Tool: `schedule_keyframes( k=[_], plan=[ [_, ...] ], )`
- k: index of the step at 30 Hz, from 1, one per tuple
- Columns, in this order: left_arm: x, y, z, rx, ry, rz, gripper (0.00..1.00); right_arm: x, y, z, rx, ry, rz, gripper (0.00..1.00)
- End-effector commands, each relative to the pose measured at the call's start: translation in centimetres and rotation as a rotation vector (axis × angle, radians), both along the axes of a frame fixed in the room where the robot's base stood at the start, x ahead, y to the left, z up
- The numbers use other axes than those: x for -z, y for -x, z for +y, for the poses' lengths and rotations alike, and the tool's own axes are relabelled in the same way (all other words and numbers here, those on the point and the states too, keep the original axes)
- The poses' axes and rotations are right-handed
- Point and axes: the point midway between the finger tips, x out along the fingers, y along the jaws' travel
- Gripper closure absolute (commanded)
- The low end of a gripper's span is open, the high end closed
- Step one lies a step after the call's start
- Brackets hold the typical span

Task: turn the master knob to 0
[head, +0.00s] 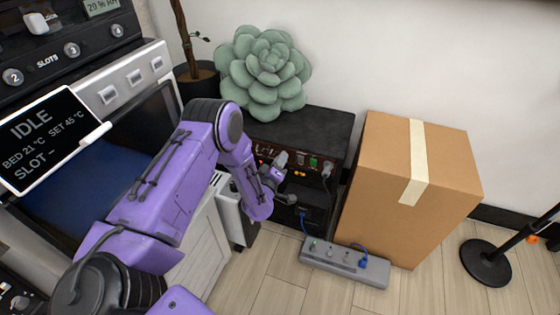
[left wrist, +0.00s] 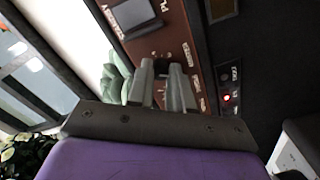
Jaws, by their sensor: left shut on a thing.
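A reddish-brown control panel (head: 297,164) is on the front of a low black cabinet (head: 310,128) in the head view. In the left wrist view the panel (left wrist: 152,45) runs slanted, with pale lettering and a grey screen. My left gripper (head: 278,168) is at the panel's left part. In the left wrist view its two grey fingers (left wrist: 162,66) point at the panel and are shut on the master knob (left wrist: 161,77), which shows only as a dark piece between them. The knob's pointer and its 0 mark cannot be made out. My right gripper is not in view.
A cardboard box (head: 405,190) stands right of the cabinet. A grey power strip (head: 345,262) with a blue plug lies on the floor in front. A succulent (head: 265,72) sits on the cabinet. A machine with an IDLE screen (head: 48,138) is at the left.

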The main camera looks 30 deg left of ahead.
Motion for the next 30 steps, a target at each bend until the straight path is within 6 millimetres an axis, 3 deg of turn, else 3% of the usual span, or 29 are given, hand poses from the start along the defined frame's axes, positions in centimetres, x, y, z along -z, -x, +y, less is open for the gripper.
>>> schedule_keyframes(
  k=[21,22,24,30],
  plan=[
    [0.27,0.14,-0.23,0.006,0.07,-0.009,1.0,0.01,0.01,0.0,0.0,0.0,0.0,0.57],
    [0.28,0.14,-0.24,0.007,0.07,-0.009,0.73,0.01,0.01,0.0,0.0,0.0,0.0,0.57],
    [0.25,0.12,-0.22,0.006,0.069,-0.009,0.54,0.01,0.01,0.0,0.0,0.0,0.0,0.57],
    [0.13,0.07,-0.11,0.004,0.069,-0.013,0.54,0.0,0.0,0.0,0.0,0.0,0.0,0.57]
  ],
)
